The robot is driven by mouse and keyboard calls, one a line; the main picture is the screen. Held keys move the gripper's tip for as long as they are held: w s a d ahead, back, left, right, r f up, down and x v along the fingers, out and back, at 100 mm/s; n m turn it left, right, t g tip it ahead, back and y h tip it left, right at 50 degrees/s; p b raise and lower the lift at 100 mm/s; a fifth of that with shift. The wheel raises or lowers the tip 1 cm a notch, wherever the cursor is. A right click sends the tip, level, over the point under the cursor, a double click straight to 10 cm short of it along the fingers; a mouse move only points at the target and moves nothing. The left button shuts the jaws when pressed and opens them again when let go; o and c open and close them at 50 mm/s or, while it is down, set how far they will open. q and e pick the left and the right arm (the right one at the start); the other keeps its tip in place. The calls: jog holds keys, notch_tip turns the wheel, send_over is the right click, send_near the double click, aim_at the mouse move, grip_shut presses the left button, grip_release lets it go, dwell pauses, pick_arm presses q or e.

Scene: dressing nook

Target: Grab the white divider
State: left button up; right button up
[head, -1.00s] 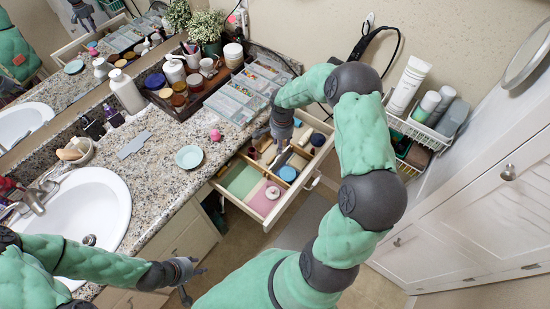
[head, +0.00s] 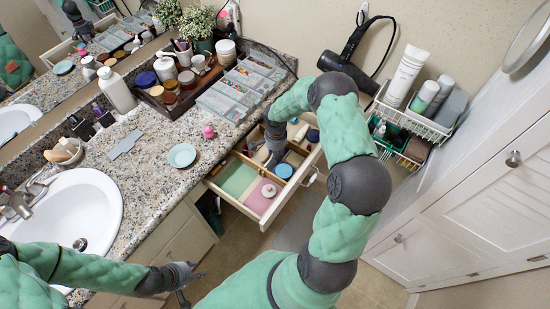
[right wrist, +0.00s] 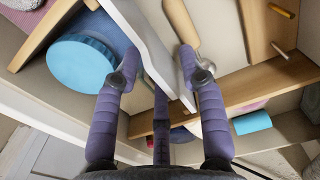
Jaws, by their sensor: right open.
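The white divider (right wrist: 155,55) is a thin upright panel inside the open drawer (head: 234,201). In the right wrist view it runs between the two fingers of my right gripper (right wrist: 159,58). The fingers are apart, one on each side of the panel; I cannot tell whether either touches it. In the head view my right gripper (head: 274,152) is down at the drawer's middle and hides the divider there. My left gripper (head: 194,287) is open and empty in front of the counter, low in the picture.
A blue round lid (right wrist: 82,75) lies left of the divider. A wooden partition (right wrist: 250,88) crosses the drawer, with a cyan cylinder (right wrist: 252,122) beyond it. Pink and green sections fill the drawer's front. The granite counter (head: 150,170) holds a cyan dish (head: 182,155).

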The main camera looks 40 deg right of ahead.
grip_shut()
jog(key=shift+r, duration=0.1)
